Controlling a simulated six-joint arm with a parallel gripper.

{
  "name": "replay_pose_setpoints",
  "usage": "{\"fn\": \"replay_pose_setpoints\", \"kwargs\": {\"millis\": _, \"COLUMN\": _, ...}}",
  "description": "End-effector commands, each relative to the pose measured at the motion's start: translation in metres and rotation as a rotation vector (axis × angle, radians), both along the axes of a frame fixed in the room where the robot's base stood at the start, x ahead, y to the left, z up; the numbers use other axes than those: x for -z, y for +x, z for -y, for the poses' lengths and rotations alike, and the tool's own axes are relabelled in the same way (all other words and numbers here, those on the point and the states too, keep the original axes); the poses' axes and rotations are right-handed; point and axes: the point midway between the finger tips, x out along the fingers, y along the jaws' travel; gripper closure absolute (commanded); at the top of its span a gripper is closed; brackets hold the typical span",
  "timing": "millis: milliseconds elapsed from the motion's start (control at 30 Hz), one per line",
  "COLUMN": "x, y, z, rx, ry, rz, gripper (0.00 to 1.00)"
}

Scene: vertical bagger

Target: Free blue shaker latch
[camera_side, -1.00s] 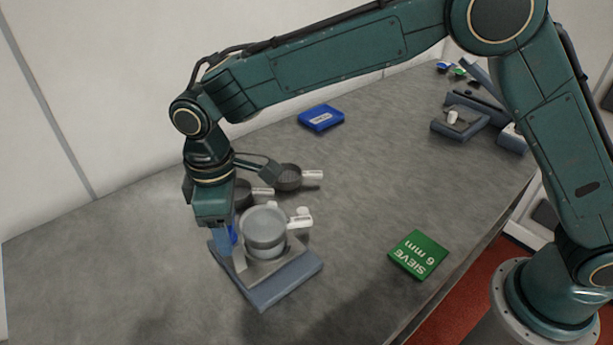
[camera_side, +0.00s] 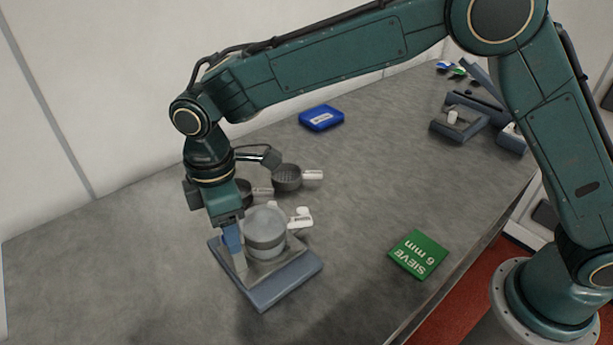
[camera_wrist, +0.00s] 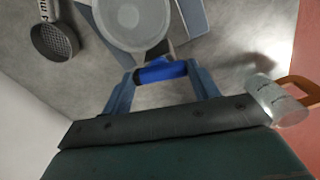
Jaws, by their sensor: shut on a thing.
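The shaker (camera_side: 265,232) is a round grey stack on a blue-grey base plate (camera_side: 288,286), left of centre in the side view. It also shows at the top of the wrist view (camera_wrist: 136,18). The blue latch (camera_wrist: 160,72) is a short blue bar at the shaker's near edge in the wrist view, between my two fingers. My gripper (camera_side: 236,255) points down at the left side of the shaker and is shut on the latch. In the side view the fingers mostly hide the latch.
Two dark sieves with white handles, one here (camera_side: 287,178), lie behind the shaker. A white clip-like part (camera_side: 301,218) is at its right. A green "SIEVE 6 mm" card (camera_side: 419,254) and a blue box (camera_side: 321,118) lie farther off. The table front is clear.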

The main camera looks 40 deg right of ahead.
Motion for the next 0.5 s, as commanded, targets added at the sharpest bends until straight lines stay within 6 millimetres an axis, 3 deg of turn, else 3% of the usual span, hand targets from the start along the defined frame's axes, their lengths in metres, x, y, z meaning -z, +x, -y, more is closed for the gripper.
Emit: {"fn": "replay_pose_setpoints", "kwargs": {"millis": 500, "x": -0.0022, "y": 0.0009, "z": -0.0005, "rx": -0.209, "ry": 0.003, "rz": 0.005, "gripper": 0.60}}
